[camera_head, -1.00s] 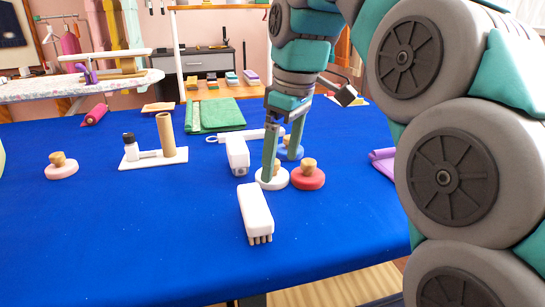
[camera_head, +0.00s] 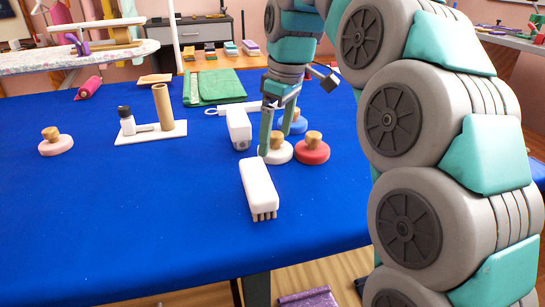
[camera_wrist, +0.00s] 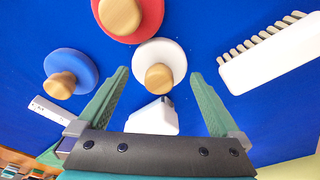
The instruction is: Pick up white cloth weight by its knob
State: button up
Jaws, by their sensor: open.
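The white cloth weight (camera_head: 276,154) is a white disc with a wooden knob, standing on the blue table among other weights. In the wrist view the white weight (camera_wrist: 172,52) is upper centre, its knob (camera_wrist: 159,77) toward me. My gripper (camera_head: 276,134) is open above the table at the white weight; in the head view its near finger hides part of the disc and knob. In the wrist view my gripper (camera_wrist: 159,85) has its fingers spread, one either side of the knob, with gaps and nothing held.
A red weight (camera_head: 312,153) and a blue weight (camera_head: 295,124) stand close by. A white brush (camera_head: 259,188) lies in front, and another white object (camera_head: 238,127) is just left. A pink weight (camera_head: 55,146) stands far left. The table's front left is clear.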

jog(key=shift+a+f, duration=0.1)
jog(key=shift+f, duration=0.8)
jog(key=shift+r, duration=0.1)
jog(key=shift+w, duration=0.1)
grip_shut()
